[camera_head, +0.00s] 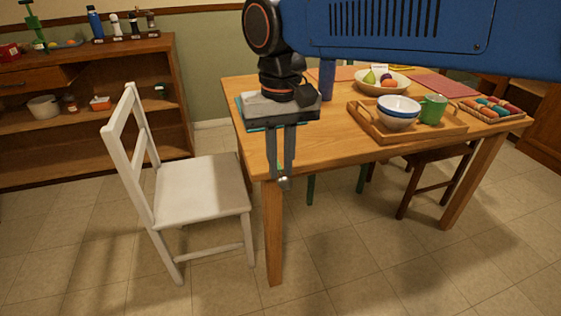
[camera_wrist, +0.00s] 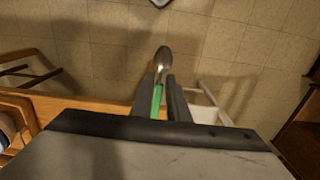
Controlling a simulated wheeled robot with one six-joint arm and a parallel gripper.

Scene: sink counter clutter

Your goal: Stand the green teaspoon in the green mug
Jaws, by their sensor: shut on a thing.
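My gripper (camera_head: 284,182) is in front of the wooden table's near left corner in the head view, pointing down. It is shut on the green teaspoon. In the wrist view the teaspoon's green handle (camera_wrist: 156,98) lies between the fingers and its metal bowl sticks out past the fingertips.
The tray (camera_head: 420,133) also holds white and blue bowls (camera_head: 398,118), left of the mug. A fruit bowl (camera_head: 396,86) stands behind it, and a box of colored rolls (camera_head: 492,110) to the right. A white chair (camera_head: 200,190) stands left of the table (camera_head: 330,152). The table's front left is mostly clear.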

